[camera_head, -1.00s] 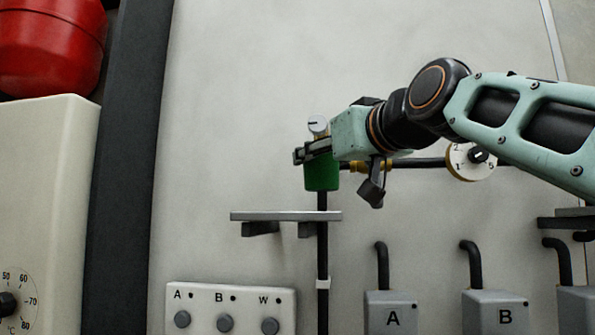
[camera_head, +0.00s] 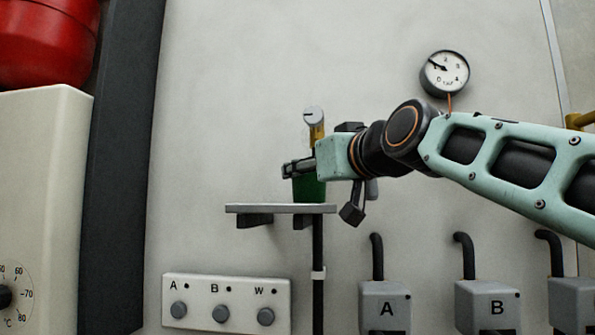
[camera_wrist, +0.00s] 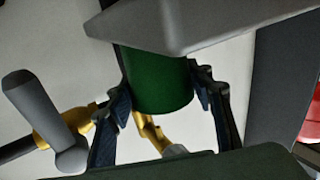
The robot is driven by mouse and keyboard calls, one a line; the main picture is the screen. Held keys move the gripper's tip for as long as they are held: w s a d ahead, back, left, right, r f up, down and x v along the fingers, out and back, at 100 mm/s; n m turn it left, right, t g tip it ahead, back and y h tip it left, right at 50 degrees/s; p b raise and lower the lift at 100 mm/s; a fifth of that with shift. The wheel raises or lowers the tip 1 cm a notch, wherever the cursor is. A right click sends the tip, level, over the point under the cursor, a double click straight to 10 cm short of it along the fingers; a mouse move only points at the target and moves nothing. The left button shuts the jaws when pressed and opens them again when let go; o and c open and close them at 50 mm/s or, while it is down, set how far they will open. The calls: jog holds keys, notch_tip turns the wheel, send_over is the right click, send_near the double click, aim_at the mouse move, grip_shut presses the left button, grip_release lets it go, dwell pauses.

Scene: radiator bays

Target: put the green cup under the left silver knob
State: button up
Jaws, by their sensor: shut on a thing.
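The green cup (camera_head: 309,190) is upright between the fingers of my gripper (camera_head: 300,169), which is shut on it. Its base appears at the level of the grey shelf (camera_head: 255,209), near the right end; I cannot tell whether it touches. In the wrist view, the cup (camera_wrist: 160,85) sits between both fingers (camera_wrist: 163,100), and the grey shelf (camera_wrist: 200,22) hides part of it. A silver knob (camera_head: 313,115) tops a yellow fitting (camera_head: 317,132) just above the gripper in the head view. My gripper hides the cup's upper part there.
A grey-handled yellow fitting (camera_wrist: 50,125) is close by in the wrist view. Below the shelf are a white panel (camera_head: 225,290) with several knobs and grey boxes A (camera_head: 385,310) and B (camera_head: 487,308). A gauge (camera_head: 444,74) hangs upper right. The wall left of the cup is clear.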

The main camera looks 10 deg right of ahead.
jog(key=o, duration=1)
jog(key=shift+f, duration=0.15)
jog(key=shift+r, duration=0.2)
jog(key=shift+s+d, duration=0.1)
jog(key=shift+s, duration=0.15)
jog(key=b+v, duration=0.3)
jog(key=v, duration=0.8)
jog(key=shift+s+d, duration=0.1)
jog(key=shift+s, duration=0.15)
